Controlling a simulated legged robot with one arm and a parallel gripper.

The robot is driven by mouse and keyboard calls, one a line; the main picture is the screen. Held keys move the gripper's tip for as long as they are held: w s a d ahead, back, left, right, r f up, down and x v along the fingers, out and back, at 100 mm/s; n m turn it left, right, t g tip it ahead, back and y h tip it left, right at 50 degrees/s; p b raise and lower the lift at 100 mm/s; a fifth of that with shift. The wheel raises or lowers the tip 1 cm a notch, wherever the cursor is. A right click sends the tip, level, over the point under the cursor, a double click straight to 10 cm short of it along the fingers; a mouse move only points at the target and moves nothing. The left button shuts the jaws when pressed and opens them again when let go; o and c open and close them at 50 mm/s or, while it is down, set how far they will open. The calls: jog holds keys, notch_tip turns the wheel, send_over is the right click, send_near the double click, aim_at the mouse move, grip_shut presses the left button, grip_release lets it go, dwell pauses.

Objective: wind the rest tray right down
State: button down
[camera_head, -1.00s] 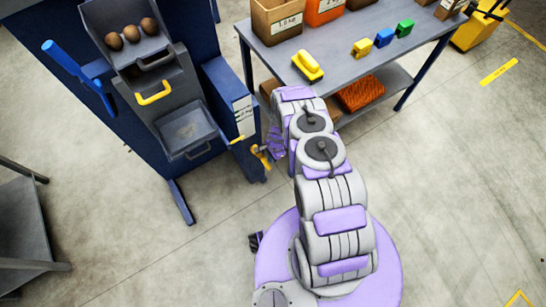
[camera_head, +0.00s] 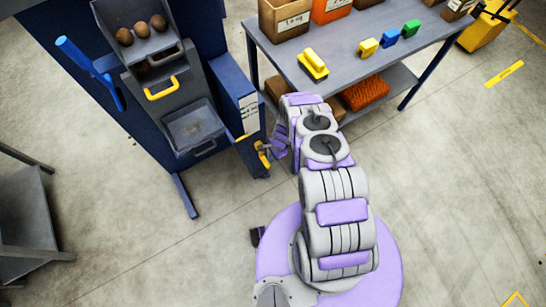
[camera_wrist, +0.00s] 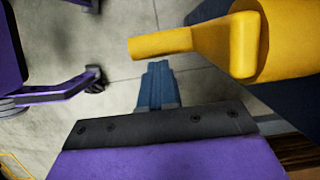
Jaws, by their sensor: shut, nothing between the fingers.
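The blue grader stands at the left in the head view. Its low grey tray (camera_head: 193,126), which I take to be the rest tray, is empty. A yellow crank (camera_head: 263,154) sits on the grader's right side, low down. In the wrist view its yellow grip (camera_wrist: 160,44) sticks out to the left from a yellow arm. My gripper (camera_head: 275,148) is just right of the crank in the head view. In the wrist view my gripper (camera_wrist: 157,85) has its fingers together and empty, below the grip, with no clear contact.
Potatoes (camera_head: 141,30) lie in the grader's top tray, above a yellow handle (camera_head: 161,89). A blue lever (camera_head: 78,58) rises at the left. A bench (camera_head: 345,55) with bins and coloured blocks stands at the right. The floor (camera_head: 150,255) at front left is clear.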

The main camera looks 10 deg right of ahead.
jog(key=shift+r, duration=0.1)
jog(key=p+v, duration=0.2)
jog(key=v, duration=0.5)
jog(key=shift+d, duration=0.1)
